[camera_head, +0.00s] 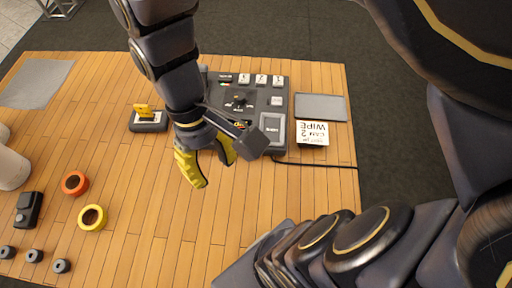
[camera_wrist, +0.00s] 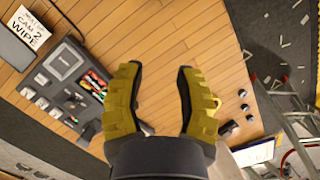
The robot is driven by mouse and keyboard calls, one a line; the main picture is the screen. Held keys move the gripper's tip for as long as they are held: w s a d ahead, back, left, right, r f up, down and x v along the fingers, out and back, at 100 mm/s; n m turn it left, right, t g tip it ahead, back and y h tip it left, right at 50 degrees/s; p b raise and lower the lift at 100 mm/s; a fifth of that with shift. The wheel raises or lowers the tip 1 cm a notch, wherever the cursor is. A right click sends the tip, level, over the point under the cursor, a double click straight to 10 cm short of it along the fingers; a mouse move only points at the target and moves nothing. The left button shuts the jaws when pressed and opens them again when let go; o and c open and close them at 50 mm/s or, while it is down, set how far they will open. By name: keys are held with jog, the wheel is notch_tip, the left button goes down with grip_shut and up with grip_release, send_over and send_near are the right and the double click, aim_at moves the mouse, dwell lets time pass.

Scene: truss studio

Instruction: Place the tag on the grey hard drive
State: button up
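A small yellow tag-like piece (camera_head: 143,110) stands on a dark grey block (camera_head: 149,124) left of my arm in the head view. I cannot tell for sure whether this block is the hard drive. A flat grey rectangle (camera_head: 320,107) lies at the table's right side. My gripper (camera_head: 214,172) has yellow fingers and hangs above the wooden table, in front of the control panel and to the right of the dark grey block. In the wrist view my gripper (camera_wrist: 158,88) is open, with only bare wood between its fingers.
A dark control panel (camera_head: 276,82) stands behind my gripper, beside a white "CAM 2 WIPE" card (camera_head: 312,133). An orange roll (camera_head: 75,183), a yellow roll (camera_head: 92,217) and a black box (camera_head: 28,208) are at left. A grey mat (camera_head: 38,84) lies far left. The front middle is clear.

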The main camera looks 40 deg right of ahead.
jog(key=shift+m+t+h, duration=0.3)
jog(key=shift+m+t, duration=0.3)
jog(key=shift+m, duration=0.1)
jog(key=s, duration=0.1)
jog(key=s+d, duration=0.1)
jog(key=s, duration=0.1)
jog(key=s+r, duration=0.1)
jog(key=s, duration=0.1)
jog(key=shift+d, duration=0.15)
